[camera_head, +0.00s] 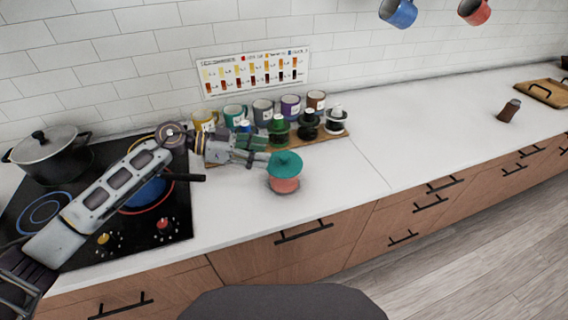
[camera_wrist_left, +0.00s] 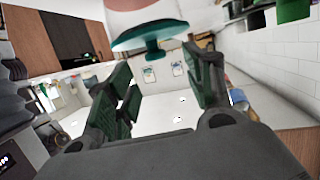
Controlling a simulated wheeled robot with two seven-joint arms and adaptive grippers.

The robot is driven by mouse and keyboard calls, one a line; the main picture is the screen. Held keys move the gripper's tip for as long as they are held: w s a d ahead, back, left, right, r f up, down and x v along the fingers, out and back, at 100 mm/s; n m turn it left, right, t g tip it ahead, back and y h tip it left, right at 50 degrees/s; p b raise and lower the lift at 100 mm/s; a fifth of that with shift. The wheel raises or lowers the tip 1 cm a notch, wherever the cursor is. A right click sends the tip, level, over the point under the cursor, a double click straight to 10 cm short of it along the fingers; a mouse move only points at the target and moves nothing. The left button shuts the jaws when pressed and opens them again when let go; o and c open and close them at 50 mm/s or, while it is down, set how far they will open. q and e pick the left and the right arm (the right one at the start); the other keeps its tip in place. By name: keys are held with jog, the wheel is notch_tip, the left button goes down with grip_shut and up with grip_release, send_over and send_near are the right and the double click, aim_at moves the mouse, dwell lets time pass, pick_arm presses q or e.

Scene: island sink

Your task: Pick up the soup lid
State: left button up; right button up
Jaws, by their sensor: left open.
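The soup lid (camera_head: 285,162) is teal with a small knob and sits on a pinkish-red soup container (camera_head: 285,185) on the white counter. In the left wrist view, which looks upside down, the lid (camera_wrist_left: 150,36) and its knob lie just past the fingertips. My left gripper (camera_head: 262,149) reaches in from the left, beside and close to the lid. Its green-padded fingers (camera_wrist_left: 165,72) are apart with nothing between them. I cannot tell whether a finger touches the lid. My right gripper is not in view.
A wooden board behind my gripper holds several mugs (camera_head: 262,108) and several small lidded jars (camera_head: 336,122). At left, a grey pot (camera_head: 46,152) and a blue pan (camera_head: 150,193) stand on the black stove (camera_head: 120,240). The counter (camera_head: 420,145) to the right is mostly clear.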

aim_at(281, 156)
pick_arm(q)
jog(key=shift+s+x, duration=0.25)
jog(key=shift+x, duration=2.3)
jog(key=shift+d+f, duration=0.1)
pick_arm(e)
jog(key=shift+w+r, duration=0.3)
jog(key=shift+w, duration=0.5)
